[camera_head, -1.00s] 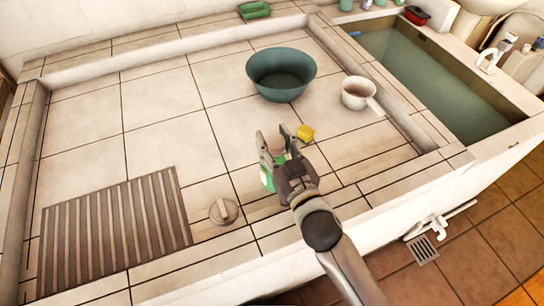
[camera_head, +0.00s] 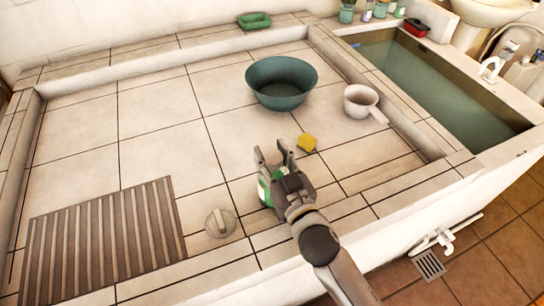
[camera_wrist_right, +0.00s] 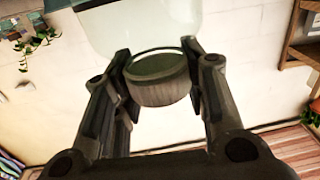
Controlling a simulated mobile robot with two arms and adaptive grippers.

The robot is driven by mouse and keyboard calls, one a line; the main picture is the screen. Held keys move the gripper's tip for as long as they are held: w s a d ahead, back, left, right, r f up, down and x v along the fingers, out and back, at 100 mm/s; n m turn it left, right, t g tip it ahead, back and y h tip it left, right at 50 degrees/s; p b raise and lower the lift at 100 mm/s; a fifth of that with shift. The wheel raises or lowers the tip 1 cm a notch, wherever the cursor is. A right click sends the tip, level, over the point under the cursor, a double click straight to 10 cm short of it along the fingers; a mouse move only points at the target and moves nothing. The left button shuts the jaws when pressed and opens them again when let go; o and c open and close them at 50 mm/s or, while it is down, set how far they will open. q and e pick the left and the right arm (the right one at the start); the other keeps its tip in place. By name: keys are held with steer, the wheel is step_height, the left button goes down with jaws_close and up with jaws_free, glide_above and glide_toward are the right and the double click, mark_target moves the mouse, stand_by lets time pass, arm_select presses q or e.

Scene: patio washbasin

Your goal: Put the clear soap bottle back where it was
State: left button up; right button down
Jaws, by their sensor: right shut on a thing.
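My right gripper (camera_head: 270,154) is over the near part of the tiled basin floor, its fingers pointing away from the camera. In the wrist view it is shut on a soap bottle. The bottle's pale see-through body (camera_wrist_right: 150,25) fills the top of that view, and its round grey cap (camera_wrist_right: 160,88) sits between the two fingers (camera_wrist_right: 160,75). My left gripper is not in view.
A yellow sponge (camera_head: 306,143), white dipper (camera_head: 361,101) and green bowl (camera_head: 281,82) stand beyond the gripper. A round drain plug (camera_head: 220,222) and slatted board (camera_head: 105,240) lie left. Several jars and bottles (camera_head: 380,9) stand on the back ledge, near the water trough (camera_head: 430,85).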

steer(key=c, duration=0.9)
jaws_free()
steer(key=shift+r, duration=0.15)
steer(key=shift+b+v, duration=0.8)
steer(key=shift+v, duration=5.25)
